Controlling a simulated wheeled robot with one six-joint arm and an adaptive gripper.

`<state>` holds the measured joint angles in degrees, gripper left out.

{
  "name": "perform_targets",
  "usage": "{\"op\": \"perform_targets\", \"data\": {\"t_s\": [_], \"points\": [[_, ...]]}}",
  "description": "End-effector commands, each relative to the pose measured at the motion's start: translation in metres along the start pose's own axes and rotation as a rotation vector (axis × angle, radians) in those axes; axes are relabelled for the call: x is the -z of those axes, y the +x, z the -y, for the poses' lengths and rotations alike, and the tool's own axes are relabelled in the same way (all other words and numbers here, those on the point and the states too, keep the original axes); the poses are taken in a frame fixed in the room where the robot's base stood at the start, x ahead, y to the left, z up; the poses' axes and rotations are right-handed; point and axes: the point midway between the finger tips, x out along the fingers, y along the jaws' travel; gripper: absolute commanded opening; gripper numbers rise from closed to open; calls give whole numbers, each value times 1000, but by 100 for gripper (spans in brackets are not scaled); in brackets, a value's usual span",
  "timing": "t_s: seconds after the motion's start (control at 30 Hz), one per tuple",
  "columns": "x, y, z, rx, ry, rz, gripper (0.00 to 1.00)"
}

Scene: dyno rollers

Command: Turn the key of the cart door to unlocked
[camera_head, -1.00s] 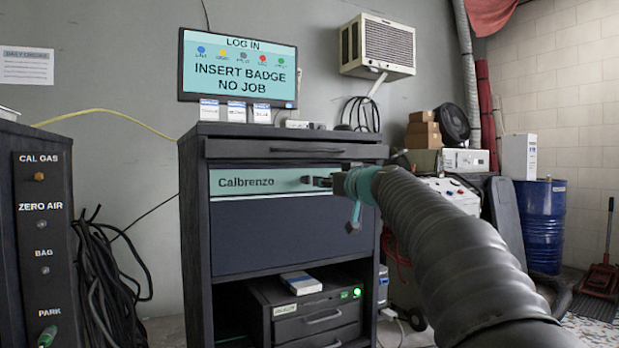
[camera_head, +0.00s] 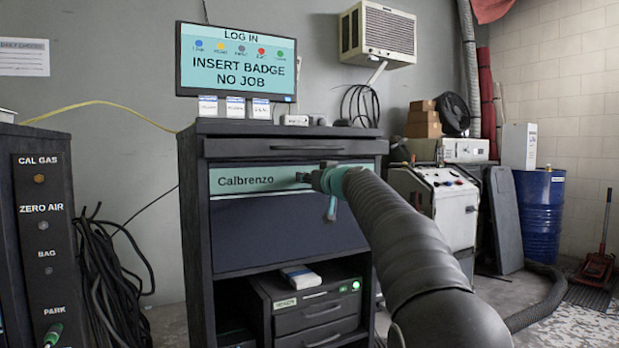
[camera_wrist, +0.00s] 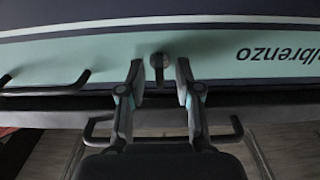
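The cart door (camera_head: 285,235) is a dark blue panel with a teal band marked Calbrenzo, and it is closed. In the wrist view, where the lettering is upside down, the small grey key (camera_wrist: 158,62) sits on the teal band. My gripper (camera_wrist: 160,72) is open, with one finger on each side of the key and visible gaps between. In the head view my gripper (camera_head: 312,179) is at the right part of the teal band. It hides the key there.
A drawer (camera_head: 290,147) runs across the cart top, under a monitor (camera_head: 237,62) reading "INSERT BADGE NO JOB". A dark bar handle (camera_wrist: 45,88) lies left of the key in the wrist view. A white-panelled machine (camera_head: 437,205) stands right of the cart.

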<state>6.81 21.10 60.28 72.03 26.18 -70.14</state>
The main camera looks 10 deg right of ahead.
Motion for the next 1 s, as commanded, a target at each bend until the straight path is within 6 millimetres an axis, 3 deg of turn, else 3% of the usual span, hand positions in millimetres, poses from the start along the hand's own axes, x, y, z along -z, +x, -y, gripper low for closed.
{"op": "perform_targets", "data": {"t_s": [0.03,0.1,0.13,0.57,1.0], "points": [[0,0,0,0,0,0,19],[0,0,0,0,0,0,2],[0,0,0,0,0,0,0],[0,0,0,0,39,-1,0],[-1,0,-1,-1,354,-1,0]]}}
